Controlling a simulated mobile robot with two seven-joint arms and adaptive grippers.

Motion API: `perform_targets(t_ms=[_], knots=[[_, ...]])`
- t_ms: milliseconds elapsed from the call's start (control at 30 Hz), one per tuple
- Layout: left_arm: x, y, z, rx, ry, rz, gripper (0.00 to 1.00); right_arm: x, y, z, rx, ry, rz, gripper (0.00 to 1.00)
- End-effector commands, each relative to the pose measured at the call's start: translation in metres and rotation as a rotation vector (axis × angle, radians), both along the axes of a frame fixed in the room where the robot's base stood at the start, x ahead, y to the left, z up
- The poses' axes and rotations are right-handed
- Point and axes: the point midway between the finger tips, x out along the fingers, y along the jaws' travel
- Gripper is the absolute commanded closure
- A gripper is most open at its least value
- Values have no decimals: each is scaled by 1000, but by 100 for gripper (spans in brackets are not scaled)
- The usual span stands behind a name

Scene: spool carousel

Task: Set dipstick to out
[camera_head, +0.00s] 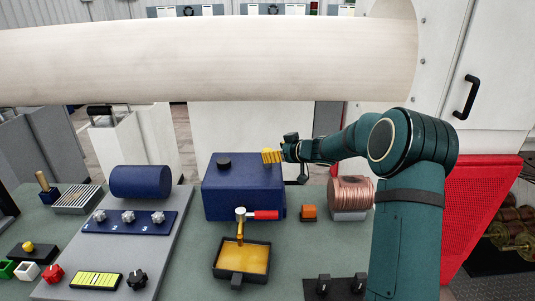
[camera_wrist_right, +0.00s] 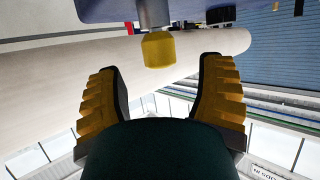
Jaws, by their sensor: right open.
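The dipstick, as I take it, is a yellow knob (camera_wrist_right: 159,50) on a grey stem at the blue tank in the right wrist view. The blue tank (camera_head: 235,199) stands in the middle of the bench in the head view. My right gripper (camera_head: 271,156) is at the top right of the tank, with its yellow ribbed fingers hiding the knob there. In the right wrist view its fingers (camera_wrist_right: 161,75) are spread wide, and the knob lies between and just beyond the tips, not gripped. My left gripper is out of view.
A black cap (camera_head: 224,163) sits on the tank. A red-handled tap (camera_head: 262,215) stands in front, above a yellow pan (camera_head: 241,259). A large pale cylinder (camera_head: 200,60) crosses behind.

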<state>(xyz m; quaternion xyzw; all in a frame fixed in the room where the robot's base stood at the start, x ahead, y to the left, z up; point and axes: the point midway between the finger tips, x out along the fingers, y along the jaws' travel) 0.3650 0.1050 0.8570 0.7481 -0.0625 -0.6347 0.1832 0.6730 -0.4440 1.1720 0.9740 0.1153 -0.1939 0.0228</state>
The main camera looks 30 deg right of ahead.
Motion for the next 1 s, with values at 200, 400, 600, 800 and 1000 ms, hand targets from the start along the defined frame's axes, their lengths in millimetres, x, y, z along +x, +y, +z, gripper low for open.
perform_targets(t_ms=[200, 400, 600, 800, 1000], knots=[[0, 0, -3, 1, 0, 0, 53, 27, 7, -12, 0, 0, 1, 32], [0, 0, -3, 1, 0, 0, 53, 36, 9, -15, 0, 0, 0, 32], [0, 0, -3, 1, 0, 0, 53, 36, 9, -15, 0, 0, 0, 32], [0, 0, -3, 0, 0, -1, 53, 36, 9, -15, 0, 0, 0, 80], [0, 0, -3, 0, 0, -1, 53, 36, 9, -15, 0, 0, 0, 100]])
